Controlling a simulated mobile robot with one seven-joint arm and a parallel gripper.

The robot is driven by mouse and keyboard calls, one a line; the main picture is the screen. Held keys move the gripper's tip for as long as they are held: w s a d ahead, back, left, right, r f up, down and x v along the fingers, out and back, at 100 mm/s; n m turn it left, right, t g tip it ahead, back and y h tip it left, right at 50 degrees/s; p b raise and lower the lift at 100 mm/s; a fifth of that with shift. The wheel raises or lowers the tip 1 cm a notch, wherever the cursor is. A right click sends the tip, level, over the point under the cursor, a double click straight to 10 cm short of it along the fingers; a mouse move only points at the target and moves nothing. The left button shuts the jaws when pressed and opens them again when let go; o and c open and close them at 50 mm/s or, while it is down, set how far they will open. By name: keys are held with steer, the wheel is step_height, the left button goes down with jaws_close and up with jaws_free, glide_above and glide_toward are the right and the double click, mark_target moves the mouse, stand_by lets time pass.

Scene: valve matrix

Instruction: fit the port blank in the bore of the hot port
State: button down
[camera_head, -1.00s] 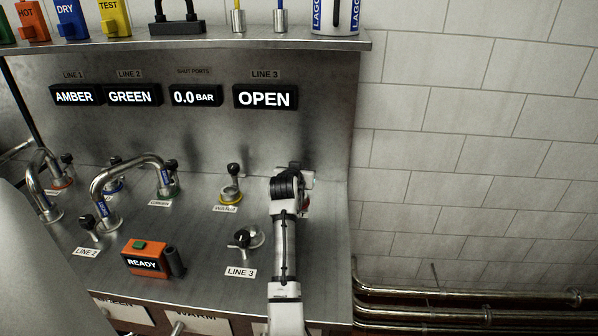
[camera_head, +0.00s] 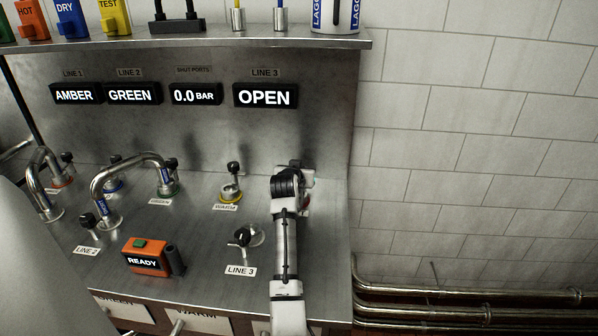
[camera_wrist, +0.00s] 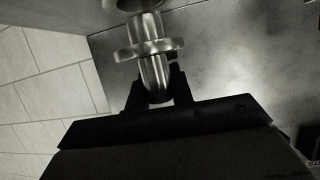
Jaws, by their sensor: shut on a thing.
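The port blank (camera_wrist: 155,65) is a shiny metal plug with a wide flange, seen in the wrist view. My gripper (camera_wrist: 158,88) is shut on its lower end. The blank's far end points at a round metal rim (camera_wrist: 135,4) cut off by the top edge of that view. I cannot tell whether the blank touches this rim or which port it belongs to. In the head view my arm covers the gripper, the blank and most of the bench's right back corner. A small red patch shows beside my wrist there, too hidden to identify.
The yellow-ringed WARM port (camera_head: 230,195) with its black-knobbed valve stands left of my arm. The LINE 3 valve (camera_head: 245,236) is close to my forearm. An orange READY box (camera_head: 147,257) and bent pipes (camera_head: 125,165) are further left. The back panel (camera_head: 320,140) rises behind.

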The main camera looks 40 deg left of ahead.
steer(key=shift+f+b, duration=0.5)
steer(key=shift+f, duration=0.25)
stand_by(0.5)
steer(key=shift+s+f, duration=0.1)
steer(key=shift+f, duration=0.1)
